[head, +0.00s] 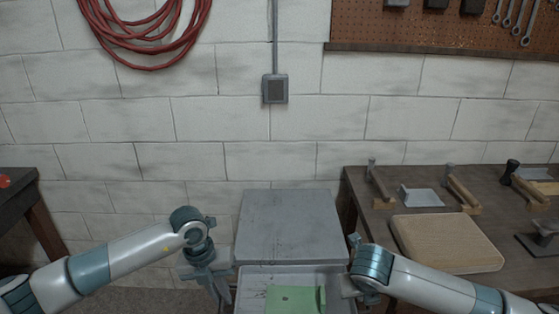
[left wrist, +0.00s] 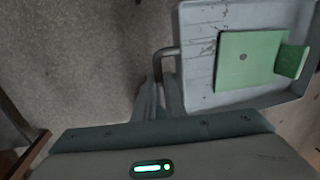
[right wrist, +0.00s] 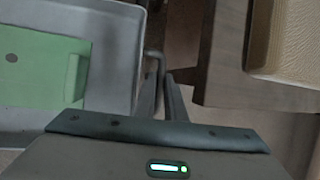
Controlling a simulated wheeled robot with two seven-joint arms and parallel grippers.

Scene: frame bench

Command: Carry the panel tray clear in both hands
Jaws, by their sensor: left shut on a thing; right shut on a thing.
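The panel tray (head: 256,275) is a grey, shallow-walled tray at the bottom middle of the head view, with a handle on each side. A green panel (head: 290,299) with an upright flange at its right side lies in it. My left gripper (head: 224,292) is shut on the tray's left handle (left wrist: 165,52). My right gripper (head: 352,293) is shut on the tray's right handle (right wrist: 154,58). The tray (left wrist: 195,70) and green panel (left wrist: 245,62) also show in the left wrist view. The near end of the tray is cut off in the head view.
A grey flat-topped stand (head: 290,225) is just beyond the tray. A dark wooden bench (head: 380,228) at right holds a pale wooden board (head: 445,243), clamps and tools. Another dark bench (head: 20,212) is at far left. Bare floor (left wrist: 80,60) lies left of the tray.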

